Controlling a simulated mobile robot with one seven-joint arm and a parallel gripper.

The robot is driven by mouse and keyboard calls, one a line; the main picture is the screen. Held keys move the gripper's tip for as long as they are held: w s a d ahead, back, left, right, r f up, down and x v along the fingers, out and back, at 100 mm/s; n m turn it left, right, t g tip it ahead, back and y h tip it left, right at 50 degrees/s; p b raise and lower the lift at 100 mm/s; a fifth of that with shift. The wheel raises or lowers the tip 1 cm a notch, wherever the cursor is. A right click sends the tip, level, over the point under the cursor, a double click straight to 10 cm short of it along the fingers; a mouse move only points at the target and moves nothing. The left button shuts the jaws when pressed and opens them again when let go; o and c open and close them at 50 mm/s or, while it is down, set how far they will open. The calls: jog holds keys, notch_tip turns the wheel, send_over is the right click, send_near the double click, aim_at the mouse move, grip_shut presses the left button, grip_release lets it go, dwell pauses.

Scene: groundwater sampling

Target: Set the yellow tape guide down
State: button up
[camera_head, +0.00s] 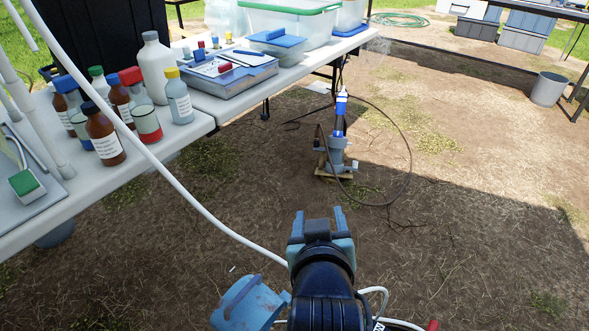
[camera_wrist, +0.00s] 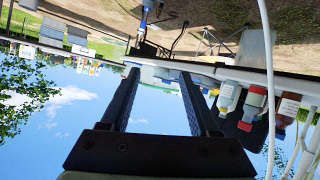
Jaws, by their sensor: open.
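I cannot make out a yellow tape guide in either view. My gripper (camera_head: 318,222) is open at the lower middle of the head view, above the bare ground, with nothing between its fingers. In the wrist view, which is upside down, the gripper's two fingers (camera_wrist: 157,78) stand wide apart, with only sky and background between them. A grey wellhead (camera_head: 334,158) with a blue and white fitting (camera_head: 341,103) on top stands on the ground beyond my gripper, clearly apart from it.
At left, a white table (camera_head: 185,133) carries several bottles, a grey tray (camera_head: 225,78) and a clear bin (camera_head: 290,25) with a green rim. A white hose (camera_head: 175,180) runs from upper left toward my gripper. A dark hose loops beside the wellhead. A bucket (camera_head: 548,89) stands far right. Ground at right is open.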

notch_tip(320, 180, up, 19)
jog(key=a+t, duration=0.2)
jog(key=t, duration=0.4)
jog(key=s+a+r+t, duration=0.1)
jog(key=s+r+t, duration=0.3)
jog(key=r, duration=0.7)
jog(key=s+a+r+m+t+y, duration=0.1)
jog(key=s+r+t, duration=0.3)
jog(key=s+r, duration=0.3)
notch_tip(320, 180, up, 5)
jog(key=shift+f, duration=0.1)
notch_tip(320, 180, up, 30)
jog(key=p, duration=3)
jog(key=shift+r, duration=0.2)
